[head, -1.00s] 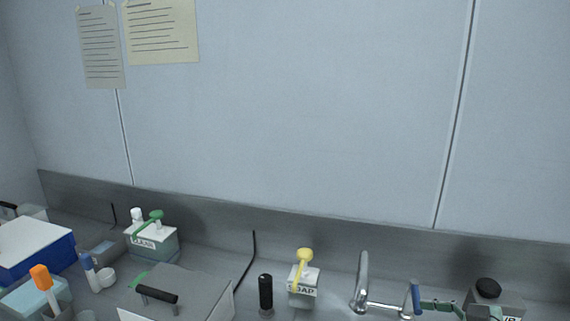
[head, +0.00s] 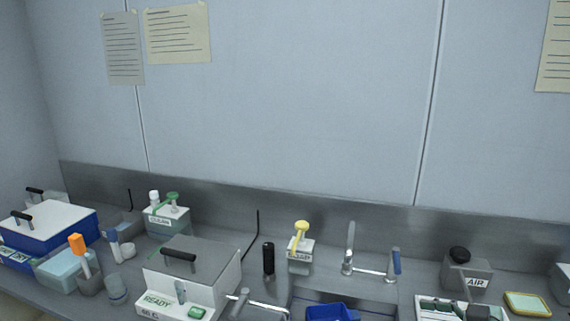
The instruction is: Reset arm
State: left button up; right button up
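Neither of my grippers shows in the head view, and no arm of mine can be made out. No transceivers can be picked out. The view holds a grey counter (head: 215,229) with lab equipment along a wall. A white box marked READY (head: 165,285) with a grey lid and black handle stands at the lower middle left. A white tray (head: 423,301) with dark and green contents is cut off by the bottom edge.
A blue box with a white lid (head: 75,234) stands at the left. A yellow-topped soap dispenser (head: 300,250), a tap (head: 349,262) and a blue bin (head: 325,312) are near the sink. An AIR box (head: 466,277) and a yellow-rimmed pad (head: 526,304) are at the right.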

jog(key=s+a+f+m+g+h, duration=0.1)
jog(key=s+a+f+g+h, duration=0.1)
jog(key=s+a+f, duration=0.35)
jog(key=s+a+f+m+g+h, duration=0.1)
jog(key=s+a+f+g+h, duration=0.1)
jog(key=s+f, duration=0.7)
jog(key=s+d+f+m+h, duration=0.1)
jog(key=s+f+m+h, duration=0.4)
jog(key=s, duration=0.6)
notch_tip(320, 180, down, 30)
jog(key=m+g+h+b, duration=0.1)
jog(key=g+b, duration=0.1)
jog(key=b, duration=0.3)
pick_arm(q)
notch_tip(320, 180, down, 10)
jog(key=b, duration=0.5)
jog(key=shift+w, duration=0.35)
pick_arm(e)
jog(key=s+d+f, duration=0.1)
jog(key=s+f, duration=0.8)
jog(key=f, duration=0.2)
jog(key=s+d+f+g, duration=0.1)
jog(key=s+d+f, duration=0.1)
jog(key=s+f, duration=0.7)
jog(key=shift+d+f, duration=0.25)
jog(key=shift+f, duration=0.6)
